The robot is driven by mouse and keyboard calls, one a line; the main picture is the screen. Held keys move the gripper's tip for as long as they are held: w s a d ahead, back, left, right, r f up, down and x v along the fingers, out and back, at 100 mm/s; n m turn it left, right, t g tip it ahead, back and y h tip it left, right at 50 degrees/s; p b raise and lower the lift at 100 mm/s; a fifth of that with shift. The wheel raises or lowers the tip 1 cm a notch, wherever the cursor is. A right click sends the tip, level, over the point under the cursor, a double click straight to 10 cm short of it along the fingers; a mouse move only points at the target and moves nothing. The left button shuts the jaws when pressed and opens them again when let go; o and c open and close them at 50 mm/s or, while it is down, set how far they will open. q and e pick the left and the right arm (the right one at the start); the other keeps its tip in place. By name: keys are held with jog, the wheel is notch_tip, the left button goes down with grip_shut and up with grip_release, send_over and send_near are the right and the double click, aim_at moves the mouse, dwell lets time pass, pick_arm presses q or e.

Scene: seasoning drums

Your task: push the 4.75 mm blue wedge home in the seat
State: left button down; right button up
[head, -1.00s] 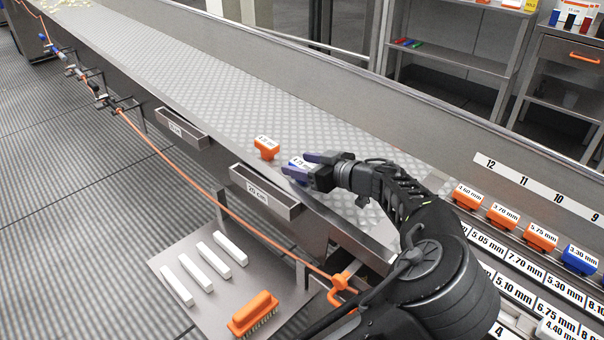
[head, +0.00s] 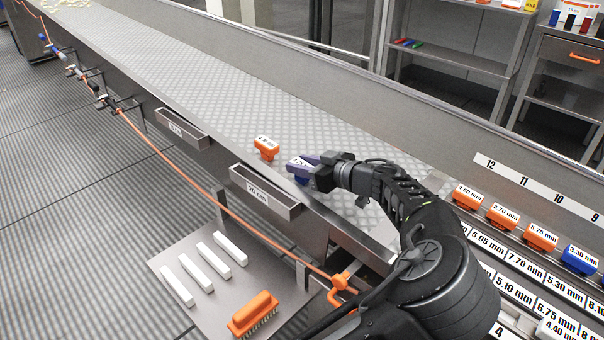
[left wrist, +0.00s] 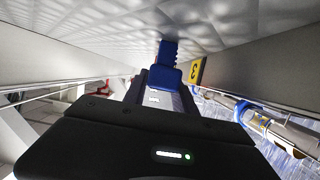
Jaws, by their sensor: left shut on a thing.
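The blue wedge (head: 301,178) sits at the near edge of the long patterned metal trough, its white label partly covered. My left gripper (head: 303,162) is shut on it from the right. In the left wrist view the blue wedge (left wrist: 166,60) stands ahead of the gripper body, with its ribbed narrow end toward the patterned metal surface. The seat is hidden behind the wedge and gripper, so I cannot tell how deep the wedge sits. My right gripper is not in view.
An orange wedge (head: 266,148) stands on the same edge, just left of the blue one. A labelled 20 cm box (head: 266,190) hangs below. More wedges, such as an orange one (head: 467,197), stand in a rack at right. The trough floor (head: 215,90) is largely clear.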

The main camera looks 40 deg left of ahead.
aim_at(306, 164)
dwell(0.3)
pick_arm(q)
notch_tip(306, 164, up, 10)
jog(key=shift+p, duration=0.95)
jog(key=shift+d, duration=0.1)
jog(key=shift+w+d+f+t, duration=0.25)
jog(key=shift+t, duration=0.05)
jog(key=w+d+f+m+t+h, duration=0.1)
jog(key=d+f+m+t+h, duration=0.1)
jog(key=d, duration=0.6)
jog(key=w+d+f+m+t+h, duration=0.1)
jog(key=d+m+t+h, duration=0.4)
jog(key=d, duration=0.4)
jog(key=w+d+f+m+t+h, duration=0.1)
jog(key=d+f+m+t+h, duration=0.1)
jog(key=d+m+t, duration=0.3)
jog(key=d+m+h, duration=0.1)
jog(key=d, duration=0.3)
jog(key=shift+f+m, duration=0.3)
